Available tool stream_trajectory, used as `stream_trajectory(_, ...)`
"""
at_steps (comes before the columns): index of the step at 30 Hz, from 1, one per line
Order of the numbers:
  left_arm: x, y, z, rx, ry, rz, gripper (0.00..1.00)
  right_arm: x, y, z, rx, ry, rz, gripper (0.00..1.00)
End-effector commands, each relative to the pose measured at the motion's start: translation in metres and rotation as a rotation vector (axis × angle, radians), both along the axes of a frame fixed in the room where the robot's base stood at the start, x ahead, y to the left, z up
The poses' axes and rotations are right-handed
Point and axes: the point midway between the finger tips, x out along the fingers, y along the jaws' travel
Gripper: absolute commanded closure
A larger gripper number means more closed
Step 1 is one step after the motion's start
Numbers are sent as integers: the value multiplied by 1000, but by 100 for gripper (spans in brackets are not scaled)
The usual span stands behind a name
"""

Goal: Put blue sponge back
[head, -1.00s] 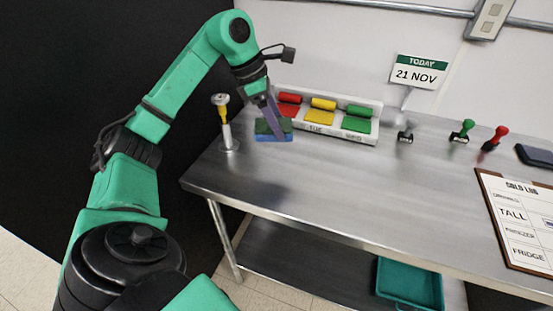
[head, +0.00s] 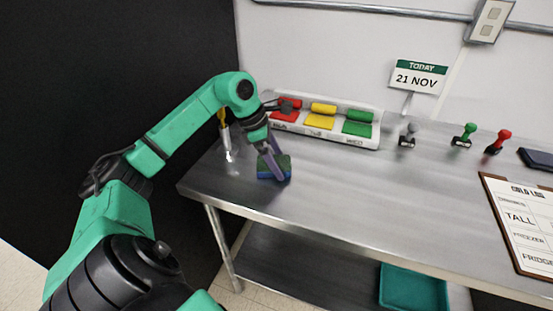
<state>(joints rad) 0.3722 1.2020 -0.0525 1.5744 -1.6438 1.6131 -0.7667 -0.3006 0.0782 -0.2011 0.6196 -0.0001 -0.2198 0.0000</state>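The blue sponge (head: 264,172), with a green top layer, is at the left end of the steel table. My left gripper (head: 274,171) reaches down to it from the upper left, with its purple fingers around it. The sponge has moved together with the fingers, so the gripper is shut on it. I cannot tell whether its underside touches the table or hangs just above it. The fingers hide part of the sponge. My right gripper is not in view.
A white holder (head: 330,134) with red, yellow and green rolls stands behind. Several stamps, including a green one (head: 462,136) and a red one (head: 497,142), stand right. A clipboard (head: 520,215) lies at the right. The steel table's middle (head: 370,185) is clear. A teal bin (head: 412,287) is below.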

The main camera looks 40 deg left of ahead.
Motion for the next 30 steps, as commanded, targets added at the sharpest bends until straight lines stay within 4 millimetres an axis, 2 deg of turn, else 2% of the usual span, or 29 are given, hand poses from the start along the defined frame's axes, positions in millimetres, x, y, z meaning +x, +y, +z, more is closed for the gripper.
stream_trajectory(4, 0, 0, 3, -1, -1, 0, 0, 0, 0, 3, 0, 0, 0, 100)
stream_trajectory(8, -3, 5, 17, 3, -3, 2, 0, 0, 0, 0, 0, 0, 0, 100)
stream_trajectory(15, -20, 24, 80, 2, -4, 3, 0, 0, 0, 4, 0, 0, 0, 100)
stream_trajectory(19, -27, 32, 105, 0, -3, 2, 0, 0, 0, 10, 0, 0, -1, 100)
stream_trajectory(23, -31, 35, 114, 1, -1, 0, 0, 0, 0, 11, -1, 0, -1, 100)
stream_trajectory(30, -31, 35, 113, 0, 0, 0, 0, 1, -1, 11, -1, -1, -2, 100)
